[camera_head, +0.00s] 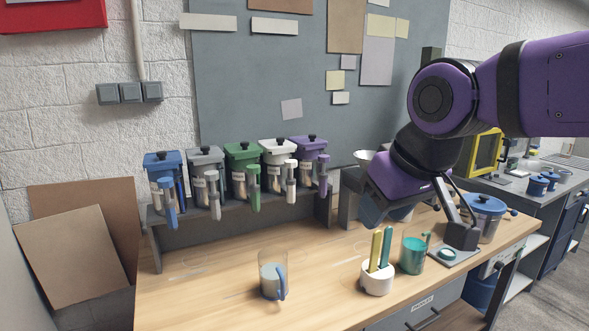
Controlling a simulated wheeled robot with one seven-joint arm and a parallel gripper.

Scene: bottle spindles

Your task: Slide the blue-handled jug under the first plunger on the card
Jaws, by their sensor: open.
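I cannot tell which card is meant; no order is readable. My gripper (415,222) is open, right of the jug and above the bench, holding nothing visible.
A white pot (377,279) with yellow and teal sticks and a clear jug with teal contents (413,256) stand right of the blue-handled jug. A blue-lidded pot (486,210) is further right. The bench (205,290) is clear left of the jug. Papers hang on the grey board (240,85).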

